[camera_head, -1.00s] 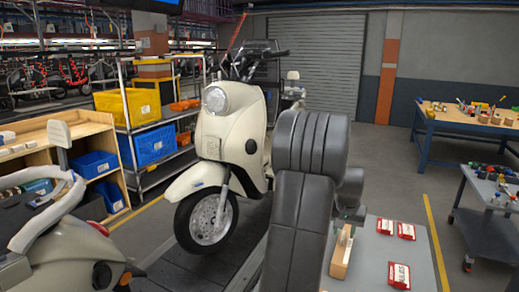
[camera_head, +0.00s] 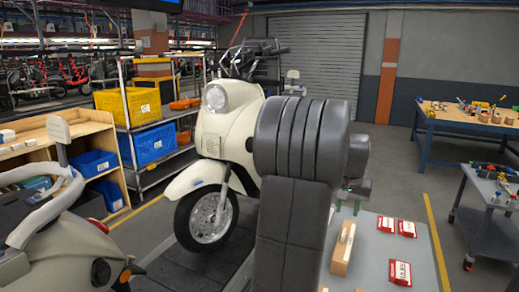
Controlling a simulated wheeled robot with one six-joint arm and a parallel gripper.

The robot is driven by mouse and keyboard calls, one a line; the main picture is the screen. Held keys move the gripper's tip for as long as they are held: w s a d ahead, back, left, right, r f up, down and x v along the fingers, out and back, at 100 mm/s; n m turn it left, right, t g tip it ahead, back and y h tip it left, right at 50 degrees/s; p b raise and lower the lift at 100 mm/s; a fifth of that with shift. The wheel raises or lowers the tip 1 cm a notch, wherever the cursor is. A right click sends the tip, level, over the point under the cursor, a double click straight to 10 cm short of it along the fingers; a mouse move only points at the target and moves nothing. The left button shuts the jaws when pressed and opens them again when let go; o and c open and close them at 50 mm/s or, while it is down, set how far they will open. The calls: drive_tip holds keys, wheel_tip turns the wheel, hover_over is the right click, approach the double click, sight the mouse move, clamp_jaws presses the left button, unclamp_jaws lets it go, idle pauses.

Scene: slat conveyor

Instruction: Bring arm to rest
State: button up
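My dark grey arm rises through the middle of the view, its large ribbed joint in front of the cream scooter. The end of my gripper (camera_head: 347,207) shows only as a small part beyond the arm, above the grey-topped table (camera_head: 372,255). Most of it is hidden by my own arm links, and I cannot see whether its fingers are apart or holding anything.
A wooden block (camera_head: 342,249) and several red-and-white cards (camera_head: 400,272) lie on that table. The cream scooter (camera_head: 214,145) stands on the slat conveyor (camera_head: 190,270). Another scooter (camera_head: 50,250) is at near left. A tool cart (camera_head: 490,190) stands right.

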sight(344, 231)
drive_tip(key=p+x, duration=0.1)
drive_tip(key=x, duration=0.8)
drive_tip(key=shift+f, duration=0.1)
drive_tip(key=shift+w+p, duration=0.1)
drive_tip(key=shift+p, duration=0.3)
wheel_tip(344, 231, up, 17)
drive_tip(key=p, duration=0.9)
